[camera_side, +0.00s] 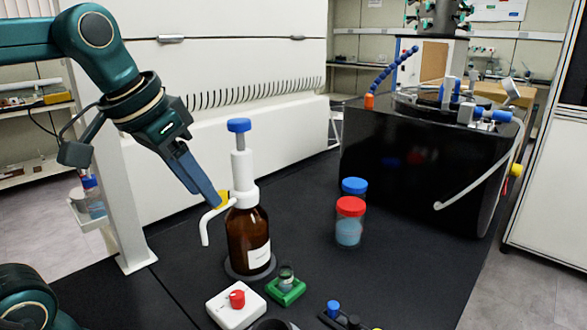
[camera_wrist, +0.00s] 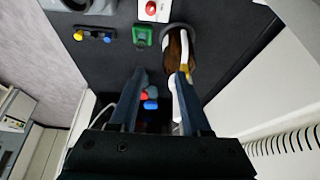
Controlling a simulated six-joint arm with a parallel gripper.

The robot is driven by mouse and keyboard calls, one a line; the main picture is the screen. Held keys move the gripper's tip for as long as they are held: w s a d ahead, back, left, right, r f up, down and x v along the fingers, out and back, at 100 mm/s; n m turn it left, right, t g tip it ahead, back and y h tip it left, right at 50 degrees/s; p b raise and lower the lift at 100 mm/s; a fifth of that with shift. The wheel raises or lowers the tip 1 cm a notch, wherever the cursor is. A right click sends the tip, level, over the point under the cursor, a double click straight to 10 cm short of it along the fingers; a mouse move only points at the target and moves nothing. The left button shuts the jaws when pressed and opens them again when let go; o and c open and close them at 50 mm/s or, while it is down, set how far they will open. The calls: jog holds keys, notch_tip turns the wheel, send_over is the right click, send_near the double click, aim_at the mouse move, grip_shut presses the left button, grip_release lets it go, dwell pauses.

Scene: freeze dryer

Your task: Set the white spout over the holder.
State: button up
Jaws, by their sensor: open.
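The white spout (camera_side: 207,226) is a curved tube on the pump of a brown bottle (camera_side: 248,238). Its tip hangs down left of the bottle, apart from the holder. The green holder (camera_side: 287,293) stands on the bench in front and to the right of the bottle, with a small clear vial in it. The holder also shows in the wrist view (camera_wrist: 142,36). My gripper (camera_side: 217,200) is open, tilted down, close to the spout's base. In the wrist view its fingers (camera_wrist: 161,76) are apart, with the white spout (camera_wrist: 176,100) near the right finger. Contact cannot be told.
A white block with a red knob (camera_side: 236,304) stands left of the holder. A red-capped jar (camera_side: 349,222) and blue-capped jar (camera_side: 354,188) stand right of the bottle. A black machine (camera_side: 420,165) is behind them. The bench between the bottle and jars is clear.

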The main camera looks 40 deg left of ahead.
jog(key=shift+n+g, duration=0.3)
jog(key=shift+n, duration=0.4)
jog(key=w+a, duration=0.3)
jog(key=a, duration=0.1)
jog(key=shift+w+a+r, duration=0.15)
jog(key=shift+w+r, duration=0.05)
jog(key=shift+w, duration=0.15)
jog(key=shift+w+a+f, duration=0.15)
jog(key=shift+a+f, duration=0.1)
jog(key=shift+f, duration=0.4)
jog(key=shift+x, duration=2.1)
jog(key=shift+c, duration=0.3)
grip_shut()
jog(key=shift+a+r, duration=0.1)
